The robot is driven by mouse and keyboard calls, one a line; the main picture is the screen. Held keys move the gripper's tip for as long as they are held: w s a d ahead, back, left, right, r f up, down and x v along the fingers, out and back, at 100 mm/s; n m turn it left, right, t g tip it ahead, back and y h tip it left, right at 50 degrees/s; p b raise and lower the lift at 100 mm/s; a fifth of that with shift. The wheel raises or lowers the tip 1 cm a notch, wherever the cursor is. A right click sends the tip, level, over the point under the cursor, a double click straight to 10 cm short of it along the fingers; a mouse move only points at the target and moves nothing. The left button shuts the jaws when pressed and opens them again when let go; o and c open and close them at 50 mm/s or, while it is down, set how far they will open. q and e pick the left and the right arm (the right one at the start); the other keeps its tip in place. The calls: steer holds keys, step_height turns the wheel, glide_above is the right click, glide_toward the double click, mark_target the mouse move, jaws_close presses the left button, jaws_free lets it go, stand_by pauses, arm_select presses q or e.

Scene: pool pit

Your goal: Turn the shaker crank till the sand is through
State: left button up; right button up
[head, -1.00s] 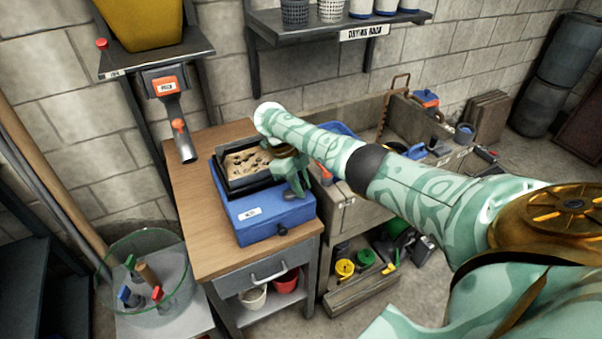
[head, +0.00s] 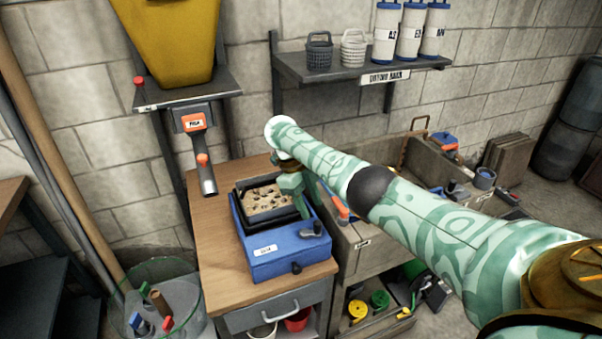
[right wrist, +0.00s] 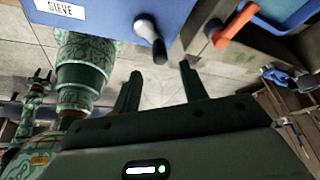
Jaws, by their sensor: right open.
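The blue sieve shaker (head: 275,262) sits on the wooden bench, with a black-rimmed tray of speckled sand (head: 268,199) on top. A grey crank with a dark grip (head: 312,229) shows at the shaker's right side. A dark knob (head: 296,268) sticks out at its front. My right gripper (head: 296,197) hangs beside the tray's right edge. In the right wrist view its open, empty jaws (right wrist: 160,83) point towards a dark crank handle (right wrist: 157,42) near the SIEVE label, apparently short of touching it. My left gripper is not in the head view.
A wooden crate of tools (head: 385,215) stands close on the right. A clear bin (head: 155,300) stands at lower left.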

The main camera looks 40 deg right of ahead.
steer(key=b+v, duration=0.1)
steer(key=v, duration=0.8)
steer(key=shift+w+r, duration=0.15)
steer(key=shift+a, duration=0.1)
